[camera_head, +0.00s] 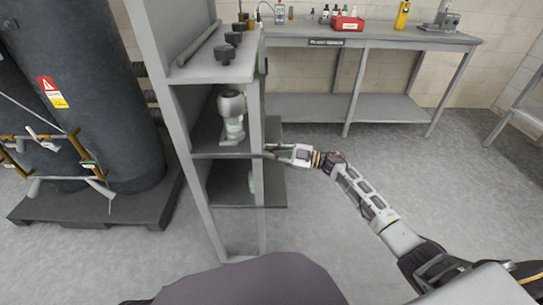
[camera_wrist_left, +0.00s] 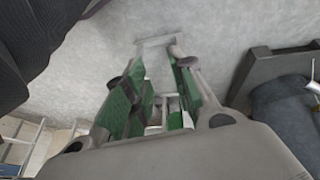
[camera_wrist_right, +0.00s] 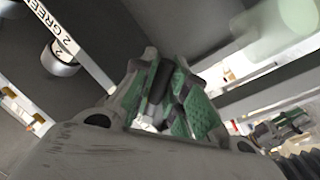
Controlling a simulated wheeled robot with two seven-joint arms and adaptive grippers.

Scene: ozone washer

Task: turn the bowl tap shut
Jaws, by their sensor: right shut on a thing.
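A grey filter head with a clear, greenish bowl (camera_head: 234,128) hangs in the upper bay of the grey rack in the head view. The pale bowl (camera_wrist_right: 272,32) also shows at the upper right of the right wrist view. My right gripper (camera_head: 270,150) reaches in at the rack's front post, below the bowl. In the right wrist view its fingers are shut on a dark, narrow piece, the bowl tap (camera_wrist_right: 157,85), mostly hidden between the pads. My left gripper (camera_wrist_left: 160,75) is open and empty above the floor; it is not seen in the head view.
The rack's front post (camera_head: 257,190) and shelf edges are close around my right gripper. Black knobs (camera_head: 233,38) line the rack's top. A workbench (camera_head: 375,38) with a red box (camera_head: 347,23) stands behind. Dark tanks (camera_head: 95,100) stand on a pallet at the left.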

